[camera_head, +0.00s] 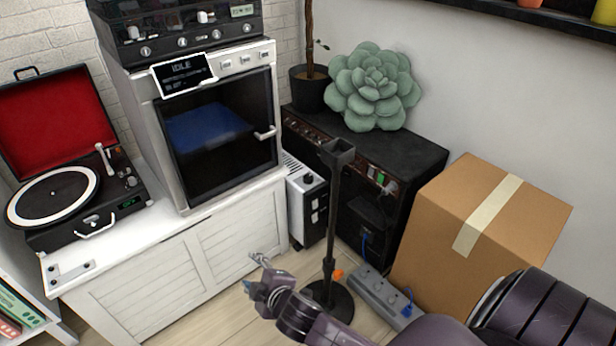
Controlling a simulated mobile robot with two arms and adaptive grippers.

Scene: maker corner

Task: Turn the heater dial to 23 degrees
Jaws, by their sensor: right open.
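The heater (295,210) is a narrow white and black unit on the floor, between the white cabinet and the black amplifier-like box. My right gripper (255,273) is open and empty, low in front of the white cabinet. It is below and left of the heater, apart from it. My left gripper is not in view.
A black stand (330,220) with a round base rises just right of the heater. A power strip (378,293) and a cardboard box (460,240) are to its right. The white cabinet (180,275) is on the left. Some floor is clear between them.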

